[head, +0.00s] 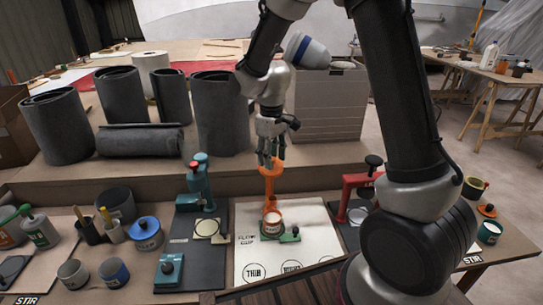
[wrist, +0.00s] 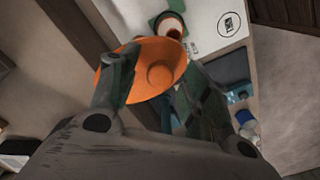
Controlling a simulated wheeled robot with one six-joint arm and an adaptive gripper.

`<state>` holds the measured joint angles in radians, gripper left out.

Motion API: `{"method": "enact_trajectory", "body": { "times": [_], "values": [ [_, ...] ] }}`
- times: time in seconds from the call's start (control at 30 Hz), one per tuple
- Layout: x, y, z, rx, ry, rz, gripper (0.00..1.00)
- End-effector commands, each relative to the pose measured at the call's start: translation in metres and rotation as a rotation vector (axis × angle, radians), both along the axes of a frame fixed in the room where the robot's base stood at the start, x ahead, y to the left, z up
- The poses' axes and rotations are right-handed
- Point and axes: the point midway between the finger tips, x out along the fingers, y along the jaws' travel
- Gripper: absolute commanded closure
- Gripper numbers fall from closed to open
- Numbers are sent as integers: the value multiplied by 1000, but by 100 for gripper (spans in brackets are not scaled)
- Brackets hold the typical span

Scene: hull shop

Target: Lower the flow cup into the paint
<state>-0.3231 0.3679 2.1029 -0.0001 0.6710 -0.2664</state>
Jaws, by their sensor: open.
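An orange flow cup piece (head: 269,182) stands upright, with a wide disc at its top and a stem running down to the mouth of the paint tin. In the wrist view its orange disc (wrist: 145,72) lies between my fingers. The small paint tin (head: 272,222) sits in a green holder on the white board; its mouth also shows in the wrist view (wrist: 171,27). My gripper (head: 272,160) points down at the disc, its fingers open on either side. I cannot tell whether they touch it. The stem's lower end is hidden at the tin.
A teal press (head: 197,185) stands left of the board and a red press (head: 358,188) right of it. Pots and a blue-lidded tin (head: 145,233) fill the left bench. Grey rolls (head: 220,115) and a grey box (head: 325,100) stand behind. The board's front is clear.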

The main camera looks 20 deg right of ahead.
Motion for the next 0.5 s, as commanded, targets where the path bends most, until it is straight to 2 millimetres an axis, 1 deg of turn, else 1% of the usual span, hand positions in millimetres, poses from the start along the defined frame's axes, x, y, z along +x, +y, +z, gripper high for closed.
{"method": "enact_trajectory", "body": {
  "times": [0.17,0.2,0.27,0.3,0.43,0.47,0.5],
  "values": [
    [0,0,0,0,0,0,52],
    [0,0,0,0,0,0,54],
    [0,0,0,0,0,0,65],
    [0,0,0,0,0,0,72],
    [0,0,0,0,0,0,96],
    [0,0,0,0,0,0,100],
    [0,0,0,0,0,0,100]
  ]
}}
